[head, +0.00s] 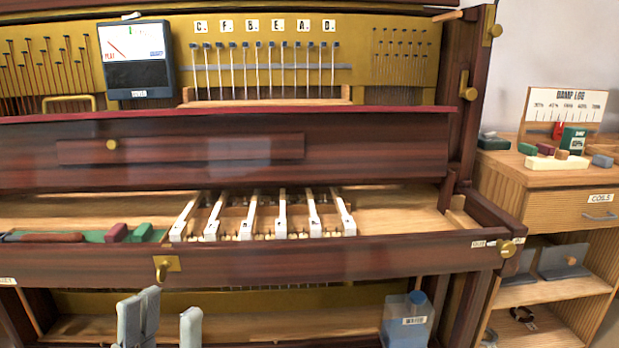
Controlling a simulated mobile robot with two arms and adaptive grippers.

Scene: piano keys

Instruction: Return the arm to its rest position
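My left gripper (166,322) shows at the bottom left of the head view, in front of the lower part of the upright piano (240,262). Its grey fingers point up and stand apart, with nothing visible between them. The rest of that arm is cut off by the bottom edge. My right gripper is not in view. Several white piano keys (245,226) lie in a row in the open key bed, above and to the right of my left gripper and apart from it.
The piano's front rail (330,255) runs above my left gripper. A blue bottle (408,318) stands low at the right. A green tray (85,236) with red blocks lies at the left of the key bed. A wooden cabinet (555,179) stands at far right.

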